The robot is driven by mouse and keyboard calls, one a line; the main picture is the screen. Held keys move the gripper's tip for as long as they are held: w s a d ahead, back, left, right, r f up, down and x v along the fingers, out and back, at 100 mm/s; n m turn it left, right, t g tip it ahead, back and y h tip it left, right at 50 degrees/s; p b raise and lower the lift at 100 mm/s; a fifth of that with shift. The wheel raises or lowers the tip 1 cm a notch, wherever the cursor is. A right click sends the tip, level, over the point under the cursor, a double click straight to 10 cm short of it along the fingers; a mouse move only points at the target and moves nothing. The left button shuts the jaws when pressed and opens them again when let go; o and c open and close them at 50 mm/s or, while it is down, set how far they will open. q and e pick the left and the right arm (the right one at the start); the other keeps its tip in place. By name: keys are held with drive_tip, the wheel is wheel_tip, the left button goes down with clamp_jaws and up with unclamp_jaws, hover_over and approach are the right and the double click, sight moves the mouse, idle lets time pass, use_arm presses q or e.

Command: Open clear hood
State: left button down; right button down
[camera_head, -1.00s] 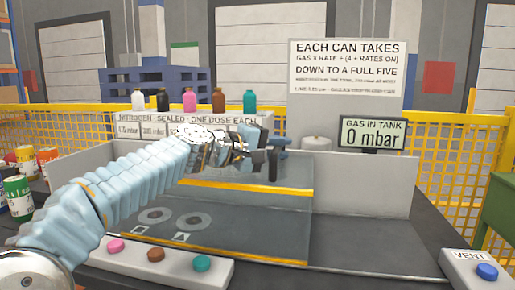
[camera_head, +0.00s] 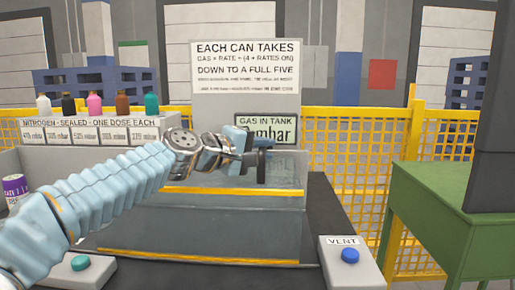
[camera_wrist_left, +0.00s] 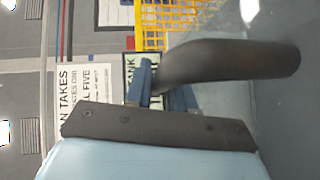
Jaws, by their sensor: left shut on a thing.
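The clear hood (camera_head: 225,225) stands over the dark bench in the middle of the head view, with yellow strips along its upper and lower edges. My left gripper (camera_head: 262,162) is above the upper yellow strip, at the far end of my pale blue sleeved arm. It is shut on what looks like the hood's dark handle, which shows in the left wrist view as a dark curved bar (camera_wrist_left: 235,60). The fingers hide much of the grip in the head view. How far the hood is raised is hard to tell. My right gripper is not in view.
A gas screen (camera_head: 285,131), partly hidden by my gripper, stands behind. Several bottles (camera_head: 94,103) stand on the nitrogen shelf at left. A vent box with a blue button (camera_head: 350,255) is at front right, and a green cabinet (camera_head: 440,215) stands beyond it.

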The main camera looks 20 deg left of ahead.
use_arm(q)
drive_tip(key=shift+d+f, duration=0.1)
drive_tip(key=c, duration=1.1)
unclamp_jaws()
wheel_tip(320, 180, up, 2)
drive_tip(key=b, duration=0.3)
hover_over(203, 187)
drive_tip(key=w+d, duration=0.1)
drive_tip(key=shift+w+d, duration=0.2)
